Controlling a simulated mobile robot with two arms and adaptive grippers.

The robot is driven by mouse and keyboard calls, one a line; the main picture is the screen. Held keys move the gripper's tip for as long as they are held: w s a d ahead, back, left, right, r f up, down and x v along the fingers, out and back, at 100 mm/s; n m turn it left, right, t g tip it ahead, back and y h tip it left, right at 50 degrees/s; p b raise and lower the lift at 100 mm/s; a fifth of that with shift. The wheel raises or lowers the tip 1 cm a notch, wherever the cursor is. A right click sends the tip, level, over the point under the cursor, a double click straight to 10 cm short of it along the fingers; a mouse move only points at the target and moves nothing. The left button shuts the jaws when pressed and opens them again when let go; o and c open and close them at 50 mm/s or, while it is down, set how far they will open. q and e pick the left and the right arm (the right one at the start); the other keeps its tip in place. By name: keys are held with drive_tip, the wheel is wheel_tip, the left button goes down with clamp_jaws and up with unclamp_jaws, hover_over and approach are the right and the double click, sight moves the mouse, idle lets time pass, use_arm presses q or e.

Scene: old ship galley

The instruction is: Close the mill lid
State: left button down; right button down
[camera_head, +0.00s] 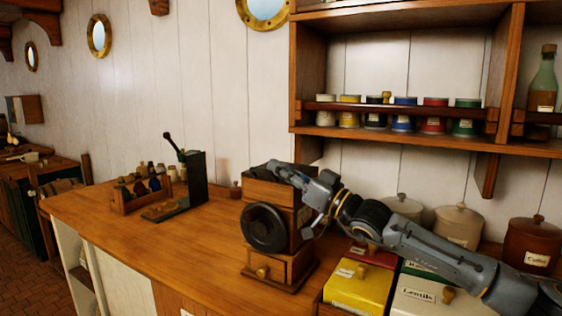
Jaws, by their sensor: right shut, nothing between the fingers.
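The wooden mill (283,262) stands upright on the counter, with a black wheel (264,229) on its front and a small drawer (262,271) at its base. My right gripper (276,169) is at the top of the mill, its arm coming in from the right. Its fingers are shut and hold nothing. The gripper covers part of the mill's top, so I cannot tell how the lid lies or whether the fingers touch it. My left gripper is not in view.
A yellow box (358,289), a red box (372,256) and a white lentils box (425,299) stand right of the mill. Lidded jars (458,228) stand behind. A bottle rack (127,204) is at left. A shelf (400,133) hangs above.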

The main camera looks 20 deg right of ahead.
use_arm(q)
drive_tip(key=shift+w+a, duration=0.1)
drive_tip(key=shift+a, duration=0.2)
use_arm(e)
drive_tip(key=shift+f, duration=0.25)
drive_tip(key=v, duration=1.2)
drive_tip(key=shift+r, duration=0.15)
